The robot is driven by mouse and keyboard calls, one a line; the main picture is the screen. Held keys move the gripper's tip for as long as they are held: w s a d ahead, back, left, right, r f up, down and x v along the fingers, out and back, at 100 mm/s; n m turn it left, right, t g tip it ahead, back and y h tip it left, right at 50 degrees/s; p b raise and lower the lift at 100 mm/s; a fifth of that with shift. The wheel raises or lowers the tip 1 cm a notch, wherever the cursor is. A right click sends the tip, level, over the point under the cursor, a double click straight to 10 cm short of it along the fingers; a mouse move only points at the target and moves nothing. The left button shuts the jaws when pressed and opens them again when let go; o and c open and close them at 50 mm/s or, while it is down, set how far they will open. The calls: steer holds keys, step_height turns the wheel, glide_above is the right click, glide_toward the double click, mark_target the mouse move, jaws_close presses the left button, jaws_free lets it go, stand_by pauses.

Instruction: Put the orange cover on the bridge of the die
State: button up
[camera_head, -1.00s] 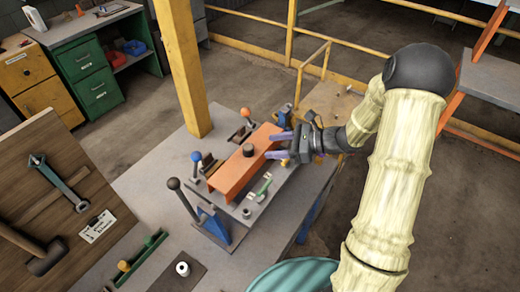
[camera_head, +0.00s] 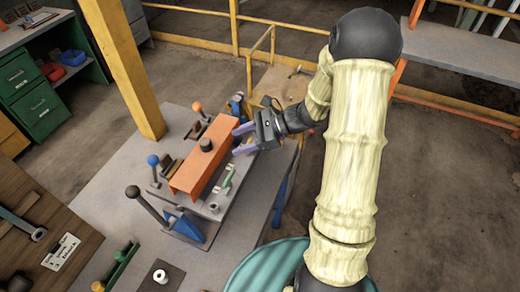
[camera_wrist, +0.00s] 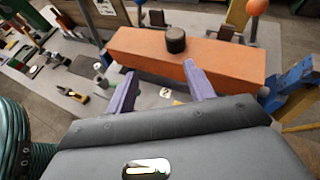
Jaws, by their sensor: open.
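The orange cover (camera_head: 203,157) is a long bar-like cover with a dark round knob (camera_head: 206,145) on top. It sits on the die (camera_head: 213,208), a grey plate assembly on the table, and what lies under it is hidden. In the wrist view the cover (camera_wrist: 225,62) spans the picture ahead of my fingers, with its knob (camera_wrist: 176,40) near the middle. My gripper (camera_head: 238,140) is open and empty at the right side of the cover. Its two purple fingers point toward the cover. I cannot tell whether a fingertip touches it.
Levers with a blue ball (camera_head: 153,160), an orange ball (camera_head: 197,106) and a dark ball (camera_head: 132,191) stand around the die. A green-handled clamp (camera_head: 228,177) lies close to its right. A yellow post (camera_head: 125,70) rises behind the table.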

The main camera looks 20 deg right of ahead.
steer(key=s+f+n+g+h, duration=0.1)
steer(key=s+n+g+h, duration=0.2)
steer(key=s+n+h, duration=0.55)
steer(key=s+d+r+n+t+h, duration=0.3)
steer(key=s+d+n+h, duration=0.1)
steer(key=n, duration=0.7)
steer(key=shift+s+d+r, duration=0.2)
steer(key=shift+s+d, duration=0.35)
steer(key=shift+s, duration=0.1)
